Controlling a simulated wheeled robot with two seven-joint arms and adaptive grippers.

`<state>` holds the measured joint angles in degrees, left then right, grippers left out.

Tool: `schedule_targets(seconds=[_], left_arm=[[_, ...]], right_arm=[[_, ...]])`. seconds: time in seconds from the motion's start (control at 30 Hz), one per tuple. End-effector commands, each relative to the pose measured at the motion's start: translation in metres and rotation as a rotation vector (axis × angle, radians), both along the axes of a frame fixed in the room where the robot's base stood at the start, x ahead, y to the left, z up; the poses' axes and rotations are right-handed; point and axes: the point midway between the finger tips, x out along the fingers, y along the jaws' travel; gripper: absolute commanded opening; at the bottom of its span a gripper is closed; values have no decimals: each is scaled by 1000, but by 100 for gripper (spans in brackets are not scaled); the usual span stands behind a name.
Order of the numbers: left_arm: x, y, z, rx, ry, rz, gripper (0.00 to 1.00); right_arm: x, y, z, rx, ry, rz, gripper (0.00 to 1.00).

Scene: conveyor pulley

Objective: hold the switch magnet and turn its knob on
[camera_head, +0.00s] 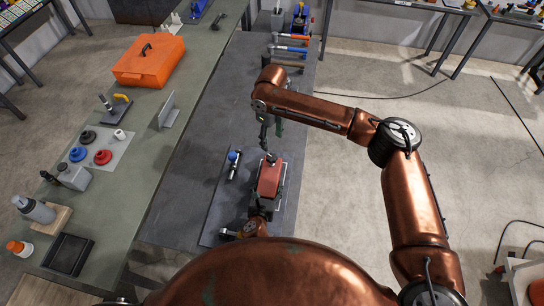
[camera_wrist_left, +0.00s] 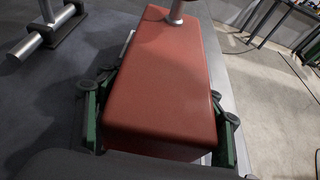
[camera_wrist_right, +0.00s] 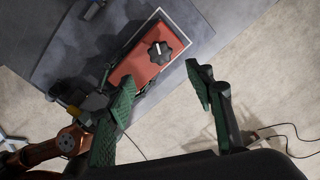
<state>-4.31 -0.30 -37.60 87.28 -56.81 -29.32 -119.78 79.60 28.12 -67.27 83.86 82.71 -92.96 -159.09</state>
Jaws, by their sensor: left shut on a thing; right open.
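The switch magnet (camera_head: 269,183) is a red block at the near end of the dark grey surface. In the right wrist view its red body (camera_wrist_right: 133,66) carries a black fluted knob (camera_wrist_right: 160,53) with a white mark. My left gripper (camera_wrist_left: 160,128) is shut on the magnet, its green fingers on both sides of the near end. In the left wrist view a metal post (camera_wrist_left: 178,10) stands at the block's far end. My right gripper (camera_wrist_right: 163,82) is open, pointing down above the knob end and apart from it. Its fingertips are hard to make out in the head view (camera_head: 270,140).
A small blue-and-metal tool (camera_head: 234,163) lies left of the magnet. Several hammers (camera_head: 289,51) lie at the far end. The green bench (camera_head: 150,140) on the left holds an orange toolbox (camera_head: 149,60) and coloured knobs. The floor to the right is mostly open.

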Motion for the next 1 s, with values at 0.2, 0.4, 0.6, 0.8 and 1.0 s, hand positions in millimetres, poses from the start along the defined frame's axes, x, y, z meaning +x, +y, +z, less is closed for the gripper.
schedule_targets(seconds=[0.2,0.4,0.6,0.8,1.0], left_arm=[[0,0,0,0,0,0,17],[0,0,0,0,0,0,17],[0,0,0,0,0,0,17],[0,0,0,0,0,0,17],[0,0,0,0,0,0,17]], right_arm=[[0,0,-29,-1,2,-3,49],[0,0,-58,0,1,-4,49],[0,0,-85,-1,-1,-4,49],[1,-1,-105,0,-1,-4,49],[1,0,-112,2,-3,-3,49]])
